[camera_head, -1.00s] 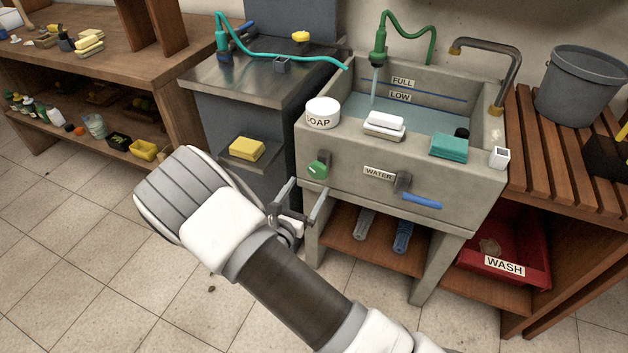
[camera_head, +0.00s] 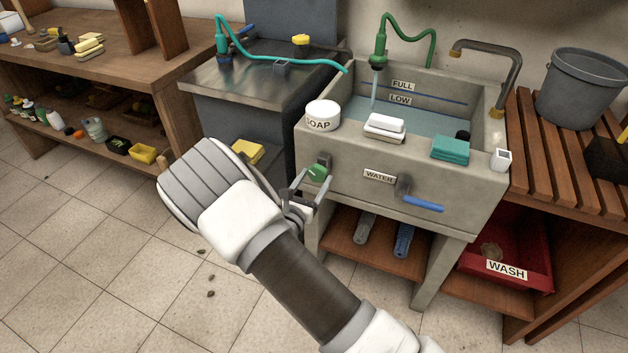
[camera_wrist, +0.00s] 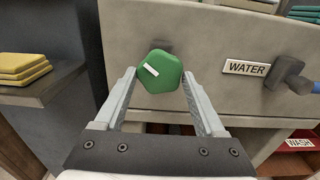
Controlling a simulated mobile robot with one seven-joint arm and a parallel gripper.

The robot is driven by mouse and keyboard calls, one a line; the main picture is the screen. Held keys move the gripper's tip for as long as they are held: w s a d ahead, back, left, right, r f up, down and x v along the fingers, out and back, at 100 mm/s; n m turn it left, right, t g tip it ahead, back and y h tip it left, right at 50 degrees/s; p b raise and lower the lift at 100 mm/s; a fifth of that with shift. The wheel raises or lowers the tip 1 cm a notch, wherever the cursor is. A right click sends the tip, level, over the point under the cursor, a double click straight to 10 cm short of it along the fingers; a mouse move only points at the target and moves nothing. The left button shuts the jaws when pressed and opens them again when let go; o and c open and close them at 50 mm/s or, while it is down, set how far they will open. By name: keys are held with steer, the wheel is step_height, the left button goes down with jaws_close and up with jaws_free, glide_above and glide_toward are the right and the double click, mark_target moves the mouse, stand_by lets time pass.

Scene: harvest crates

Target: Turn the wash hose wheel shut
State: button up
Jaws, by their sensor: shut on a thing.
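The green wheel (camera_head: 317,172) sits on the left part of the sink's front face. In the wrist view the wheel (camera_wrist: 160,72) is a green knob with rounded corners and a short white mark tilted across its upper left. My gripper (camera_head: 312,180) is at the wheel, with one finger on each side of it. In the wrist view my gripper (camera_wrist: 160,80) is shut on the wheel, its fingertips at the wheel's left and right edges. The green hose (camera_head: 380,45) hangs over the sink and a stream of water runs from its nozzle into the basin.
A WATER label (camera_head: 379,176) and a blue-handled lever (camera_head: 422,203) are right of the wheel. A soap tub (camera_head: 322,114), a white bar (camera_head: 385,124) and a teal sponge (camera_head: 450,149) stand on the sink rim (camera_head: 345,139). Yellow sponges (camera_wrist: 20,66) lie left of the wheel.

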steer(key=c, duration=0.4)
steer(key=shift+m, duration=0.3)
steer(key=m+b, duration=0.1)
steer(key=m, duration=0.3)
steer(key=shift+a+f+m, duration=0.1)
steer(key=shift+m, duration=0.2)
steer(key=m+b, duration=0.2)
steer(key=m, duration=0.3)
steer(key=shift+a+b, duration=0.1)
steer(key=shift+b, duration=0.25)
steer(key=o, duration=1.3)
